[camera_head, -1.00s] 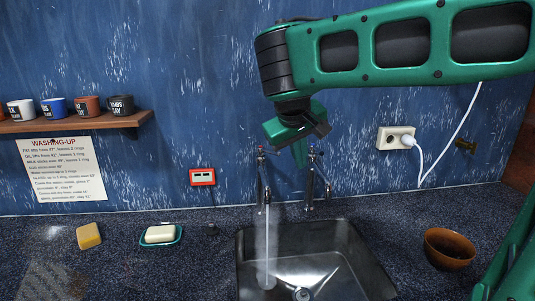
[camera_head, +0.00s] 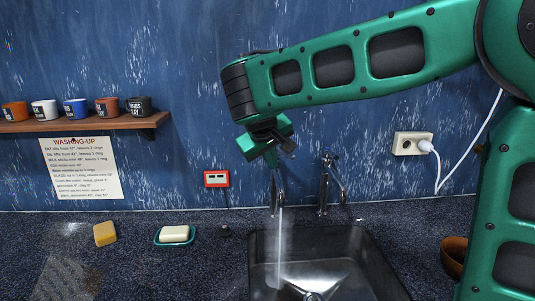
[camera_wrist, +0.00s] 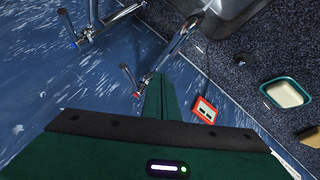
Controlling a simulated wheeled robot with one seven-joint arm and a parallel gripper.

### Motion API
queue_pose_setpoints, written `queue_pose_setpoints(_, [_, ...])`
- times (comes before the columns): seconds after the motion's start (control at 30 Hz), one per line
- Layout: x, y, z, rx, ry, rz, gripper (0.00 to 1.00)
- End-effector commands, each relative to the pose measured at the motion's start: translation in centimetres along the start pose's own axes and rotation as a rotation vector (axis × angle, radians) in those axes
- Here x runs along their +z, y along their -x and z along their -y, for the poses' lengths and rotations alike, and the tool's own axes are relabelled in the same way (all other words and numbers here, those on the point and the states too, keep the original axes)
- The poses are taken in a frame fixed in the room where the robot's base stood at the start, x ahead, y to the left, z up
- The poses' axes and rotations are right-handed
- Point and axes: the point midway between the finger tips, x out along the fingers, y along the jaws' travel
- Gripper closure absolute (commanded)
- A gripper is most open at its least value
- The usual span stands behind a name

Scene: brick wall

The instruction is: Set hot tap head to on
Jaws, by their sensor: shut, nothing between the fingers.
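The hot tap (camera_head: 274,197), the left of two taps on the wall, has a stream of water falling from its spout into the sink. In the head view its head is hidden behind my gripper (camera_head: 274,162). In the wrist view the red-marked hot tap head (camera_wrist: 131,79) shows just left of my gripper's fingertips (camera_wrist: 160,79), very close; I cannot tell whether they touch. My gripper is shut and empty. The cold tap (camera_head: 325,182) stands to the right, and its blue-marked head (camera_wrist: 77,40) shows at upper left in the wrist view.
The steel sink (camera_head: 372,256) lies below the taps. A red-framed device (camera_head: 216,178) hangs on the wall at left. A soap dish (camera_head: 160,241) and a yellow sponge (camera_head: 105,233) lie on the counter. A socket (camera_head: 407,143) with a plugged cable is at right.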

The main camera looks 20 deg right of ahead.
Motion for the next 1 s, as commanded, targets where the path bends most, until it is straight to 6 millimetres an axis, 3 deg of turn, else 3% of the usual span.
queue_pose_setpoints(0.2, [-0.3, -1.1, -2.8, 0.002, -0.004, 0.000, 1.00])
queue_pose_setpoints(0.37, [-0.4, -1.4, -3.6, 0.001, -0.002, -0.001, 1.00])
queue_pose_setpoints(0.8, [-0.4, -1.4, -3.8, -0.001, 0.001, -0.002, 1.00])
queue_pose_setpoints(1.0, [-0.7, -1.1, -2.9, -0.023, 0.037, -0.022, 1.00])
